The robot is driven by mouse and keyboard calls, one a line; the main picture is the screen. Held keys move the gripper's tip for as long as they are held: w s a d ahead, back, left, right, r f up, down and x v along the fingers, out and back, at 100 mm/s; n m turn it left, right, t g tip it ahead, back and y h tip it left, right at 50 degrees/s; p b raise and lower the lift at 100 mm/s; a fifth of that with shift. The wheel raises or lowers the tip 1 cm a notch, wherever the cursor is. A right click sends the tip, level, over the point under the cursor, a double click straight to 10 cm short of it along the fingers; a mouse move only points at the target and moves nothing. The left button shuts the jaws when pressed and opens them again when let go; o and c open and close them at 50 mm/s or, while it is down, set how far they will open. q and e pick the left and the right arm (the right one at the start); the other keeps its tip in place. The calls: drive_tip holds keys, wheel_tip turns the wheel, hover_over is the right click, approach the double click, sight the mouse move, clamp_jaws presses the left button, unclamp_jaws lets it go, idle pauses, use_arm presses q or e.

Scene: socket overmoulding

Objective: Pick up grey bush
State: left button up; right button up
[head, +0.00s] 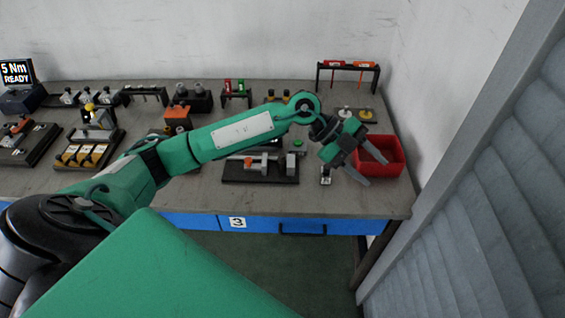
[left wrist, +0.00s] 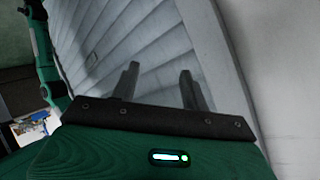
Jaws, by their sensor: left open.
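Two small grey pieces (head: 190,89) stand on a black block at the back of the bench, left of centre in the head view. A pale grey round piece (head: 345,113) stands near the back right, beside a yellow one. I cannot tell which of these is the grey bush. My left gripper (head: 377,171) is open, with its fingers apart beside the red bin at the bench's right end. In the left wrist view my gripper (left wrist: 159,78) has nothing between its fingers. My right gripper is not in view.
The red bin (head: 387,153) stands under and behind my left gripper. A black fixture (head: 260,176) with grey parts sits at the front centre. A rack with red and orange tools (head: 347,68) stands at the back right. A ribbed grey panel (head: 480,180) borders the right side.

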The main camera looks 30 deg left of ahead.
use_arm(q)
drive_tip(key=w+a+f+n+y, duration=0.25)
drive_tip(key=a+y, duration=0.55)
drive_tip(key=a, duration=0.6)
wheel_tip(320, 180, up, 3)
drive_tip(key=n+y, duration=0.4)
hover_over(281, 154)
drive_tip(key=shift+m+g, duration=0.25)
drive_tip(key=shift+g, duration=0.15)
drive_tip(key=f, duration=0.2)
drive_tip(key=f+p, duration=0.1)
drive_tip(key=f, duration=0.2)
drive_tip(key=d+f, duration=0.1)
drive_tip(key=f, duration=0.1)
drive_tip(key=shift+f+p, duration=0.4)
drive_tip(key=f+p, duration=0.1)
drive_tip(key=f, duration=0.1)
drive_tip(key=f+p, duration=0.1)
drive_tip(key=f, duration=0.1)
drive_tip(key=shift+a+f, duration=0.1)
drive_tip(key=shift+a, duration=0.3)
drive_tip(key=shift+f, duration=0.6)
clamp_jaws()
